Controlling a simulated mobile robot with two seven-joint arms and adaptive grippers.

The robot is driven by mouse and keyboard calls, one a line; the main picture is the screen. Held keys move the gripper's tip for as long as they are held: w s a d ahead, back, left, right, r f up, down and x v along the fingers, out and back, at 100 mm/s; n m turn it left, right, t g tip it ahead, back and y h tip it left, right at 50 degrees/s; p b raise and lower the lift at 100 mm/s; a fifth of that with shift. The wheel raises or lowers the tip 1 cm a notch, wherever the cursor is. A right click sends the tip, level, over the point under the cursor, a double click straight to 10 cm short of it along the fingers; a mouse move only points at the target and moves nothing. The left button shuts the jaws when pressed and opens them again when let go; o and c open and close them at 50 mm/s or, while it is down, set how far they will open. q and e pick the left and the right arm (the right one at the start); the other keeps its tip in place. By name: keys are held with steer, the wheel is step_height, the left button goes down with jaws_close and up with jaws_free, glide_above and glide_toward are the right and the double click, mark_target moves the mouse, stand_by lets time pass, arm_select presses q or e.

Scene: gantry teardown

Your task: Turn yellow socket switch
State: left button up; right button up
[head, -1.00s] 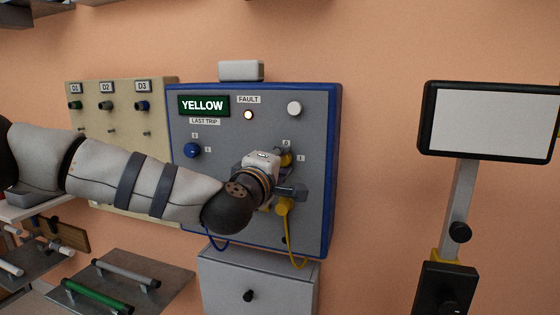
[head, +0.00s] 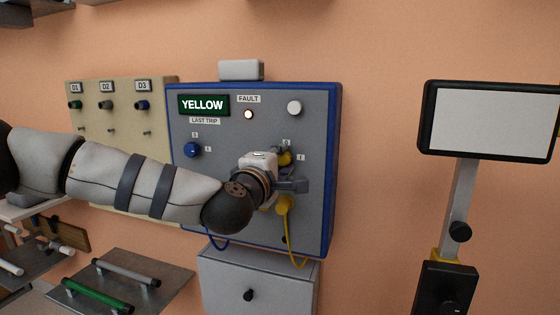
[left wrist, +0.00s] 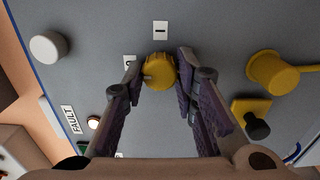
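The yellow switch is a round ribbed knob (left wrist: 158,72) on the grey panel face. In the head view its yellow edge (head: 285,158) shows behind my left gripper (head: 290,185), which partly hides it. In the left wrist view, the fingers of my left gripper (left wrist: 160,68) stand on both sides of the knob. They look open, with narrow gaps between the pads and the knob; I cannot tell if either touches. An "I" label (left wrist: 160,30) and a partly hidden "0" label (left wrist: 129,62) sit by the knob. My right gripper is not in view.
A yellow plug (head: 284,204) with a yellow cable sits below the switch. A blue knob (head: 192,150) is to the left on the blue-edged panel (head: 334,150). The display (head: 203,105) reads YELLOW beside a lit fault lamp (head: 248,115). A screen (head: 495,120) stands at right.

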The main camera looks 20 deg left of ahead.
arm_select(q)
steer(key=shift+o, duration=1.3)
steer(key=s, duration=1.2)
steer(key=shift+a, duration=0.25)
